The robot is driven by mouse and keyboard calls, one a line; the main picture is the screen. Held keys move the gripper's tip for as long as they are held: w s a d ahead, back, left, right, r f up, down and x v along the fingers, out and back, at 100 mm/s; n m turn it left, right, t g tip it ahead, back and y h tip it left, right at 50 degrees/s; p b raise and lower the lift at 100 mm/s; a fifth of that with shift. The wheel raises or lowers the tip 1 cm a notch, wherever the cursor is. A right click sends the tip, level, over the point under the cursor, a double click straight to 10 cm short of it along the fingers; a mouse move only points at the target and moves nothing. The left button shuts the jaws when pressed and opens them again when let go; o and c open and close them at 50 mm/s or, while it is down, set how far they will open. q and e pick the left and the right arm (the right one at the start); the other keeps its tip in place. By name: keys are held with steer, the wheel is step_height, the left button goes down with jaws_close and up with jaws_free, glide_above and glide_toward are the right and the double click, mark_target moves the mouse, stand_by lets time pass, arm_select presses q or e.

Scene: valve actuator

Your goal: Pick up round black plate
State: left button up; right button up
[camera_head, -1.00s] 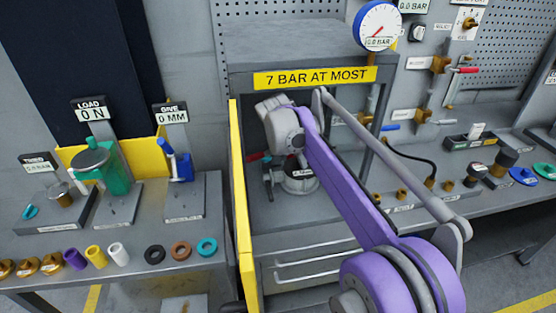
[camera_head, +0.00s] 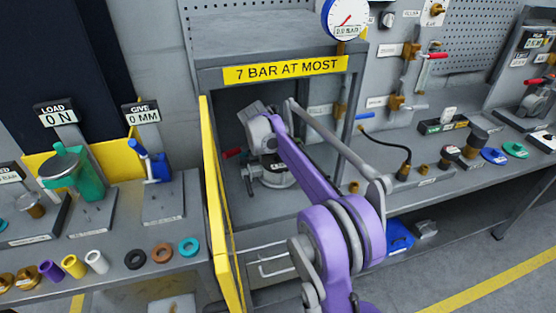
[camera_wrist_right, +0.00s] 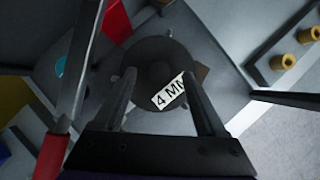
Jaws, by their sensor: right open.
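A round black plate (camera_wrist_right: 155,52) with a "4 MM" label shows in the right wrist view, on a round grey mount with small lugs. The mount (camera_head: 277,180) also shows inside the open-fronted cabinet in the head view; my arm partly covers it. My right gripper (camera_wrist_right: 158,78) is open, its two dark fingers reaching toward the plate, one on either side of the label in the picture. I cannot tell whether they touch the plate. In the head view my purple right arm reaches into the cabinet, and the fingertips are hidden. My left gripper is not in view.
The cabinet has a yellow door edge (camera_head: 216,200) at its left and a "7 BAR AT MOST" sign (camera_head: 285,70) above the opening. A red-handled bar (camera_wrist_right: 70,95) lies close to the gripper's left. Brass fittings (camera_wrist_right: 284,61) stand at the right.

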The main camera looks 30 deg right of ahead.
steer(key=shift+x, duration=0.85)
steer(key=shift+w, duration=0.1)
jaws_close()
